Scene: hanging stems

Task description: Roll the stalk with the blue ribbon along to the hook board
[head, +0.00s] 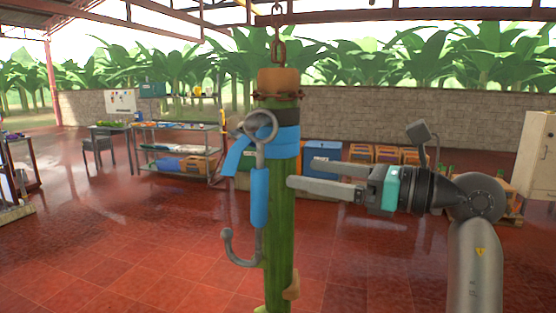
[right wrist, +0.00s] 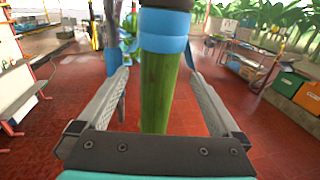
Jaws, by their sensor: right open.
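A thick green stalk (head: 281,220) hangs upright from a chain in the head view, with a blue ribbon (head: 285,140) tied near its top. The stalk (right wrist: 160,90) and ribbon (right wrist: 163,43) also show in the right wrist view. A grey hook with a blue handle (head: 260,198) hangs against the stalk's front left. My right gripper (head: 300,174) is open at the stalk's right side. In the wrist view the stalk shows between its two fingers, with gaps on both sides. My left gripper is out of view. I cannot tell which thing is the hook board.
A pale board (head: 121,102) stands at the back left. A shelf rack (head: 180,148) with trays and boxes stands left of the stalk. Blue and orange crates (head: 375,153) sit by the stone wall. A pale cabinet (head: 537,155) is at the right. The red tiled floor around the stalk is mostly clear.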

